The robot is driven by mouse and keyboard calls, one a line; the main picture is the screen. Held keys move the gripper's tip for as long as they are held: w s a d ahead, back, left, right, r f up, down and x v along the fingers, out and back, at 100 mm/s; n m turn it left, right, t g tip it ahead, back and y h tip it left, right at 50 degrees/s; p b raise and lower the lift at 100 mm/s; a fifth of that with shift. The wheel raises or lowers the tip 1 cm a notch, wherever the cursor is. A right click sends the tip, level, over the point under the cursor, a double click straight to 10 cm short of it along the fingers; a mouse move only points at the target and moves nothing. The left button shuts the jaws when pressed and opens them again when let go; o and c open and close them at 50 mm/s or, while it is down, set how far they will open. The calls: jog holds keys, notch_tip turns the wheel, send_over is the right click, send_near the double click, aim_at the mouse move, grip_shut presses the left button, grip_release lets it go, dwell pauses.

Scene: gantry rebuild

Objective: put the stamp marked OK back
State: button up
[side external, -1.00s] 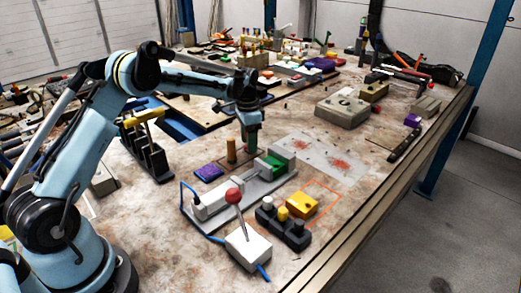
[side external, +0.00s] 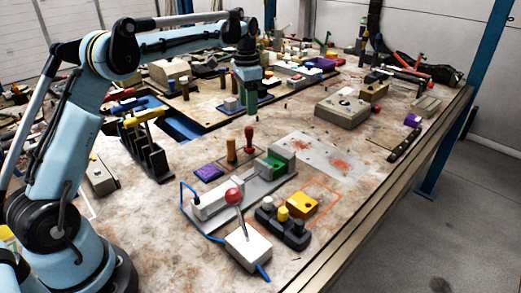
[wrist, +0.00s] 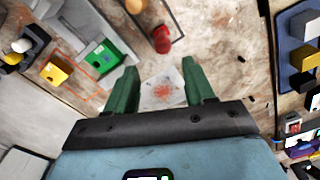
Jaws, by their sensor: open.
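A red-handled stamp (side external: 249,138) stands upright beside a wooden-handled stamp (side external: 231,150) on the bench. The wrist view shows the red stamp (wrist: 161,40) inside one end of a dark-edged rectangle, with the wooden-handled stamp (wrist: 135,4) behind it. No OK mark is readable on either. My gripper (side external: 251,106) is above and apart from the red stamp. In the wrist view its green fingers (wrist: 160,78) are spread with nothing between them. A purple pad (side external: 208,172) lies left of the stamps.
A pale sheet with red marks (side external: 325,152) lies right of the stamps; it also shows in the wrist view (wrist: 162,90). A grey fixture with a green block (side external: 277,165), a red-knobbed lever box (side external: 248,248) and a yellow block (side external: 302,204) stand in front. A black rack (side external: 150,155) stands left.

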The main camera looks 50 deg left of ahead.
jog(key=s+d+r+n+t, duration=0.1)
jog(key=s+d+r+t, duration=0.1)
jog(key=s+d+r, duration=0.25)
jog(key=s+d+f+n+t, duration=0.1)
jog(key=s+d, duration=0.3)
jog(key=s, duration=0.5)
jog(key=s+d+f+n+t, duration=0.2)
jog(key=s+d+f+t, duration=0.2)
jog(key=s, duration=0.4)
jog(key=shift+s+d+f+n, duration=0.15)
jog(key=shift+s+d+n, duration=0.15)
jog(key=shift+s, duration=0.05)
